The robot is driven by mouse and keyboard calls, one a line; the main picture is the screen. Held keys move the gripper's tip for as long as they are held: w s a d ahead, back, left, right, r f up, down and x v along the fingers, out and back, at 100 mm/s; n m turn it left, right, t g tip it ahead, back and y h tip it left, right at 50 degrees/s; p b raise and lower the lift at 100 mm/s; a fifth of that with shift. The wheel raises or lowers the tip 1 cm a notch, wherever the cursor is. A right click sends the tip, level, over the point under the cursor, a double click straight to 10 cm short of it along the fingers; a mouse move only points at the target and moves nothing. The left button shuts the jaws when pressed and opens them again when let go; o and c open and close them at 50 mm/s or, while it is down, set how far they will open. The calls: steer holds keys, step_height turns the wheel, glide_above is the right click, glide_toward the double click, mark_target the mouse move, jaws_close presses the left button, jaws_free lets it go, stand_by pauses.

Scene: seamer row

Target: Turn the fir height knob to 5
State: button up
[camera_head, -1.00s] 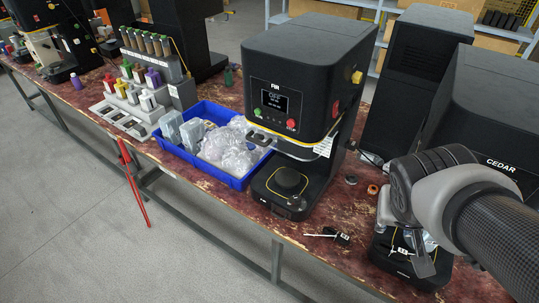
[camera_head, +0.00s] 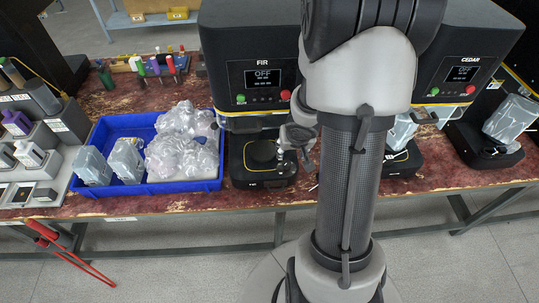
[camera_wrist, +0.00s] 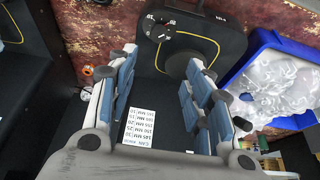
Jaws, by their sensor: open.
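In the head view, my arm hides most of the gripper.
A blue tray (camera_head: 150,190) with bagged items and grey cans stands left of the fir machine. The cedar machine (camera_head: 465,60) stands right, partly behind my arm. A white label with can heights (camera_wrist: 138,128) shows between my fingers.

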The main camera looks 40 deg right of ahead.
mark_target(287, 163)
steer(key=b+x, duration=1.1)
steer(key=x, duration=0.6)
steer(key=shift+d+f, duration=0.1)
steer(key=shift+d, duration=0.05)
steer(key=shift+c, duration=0.3)
steer(key=c, duration=1)
steer(key=shift+s, duration=0.1)
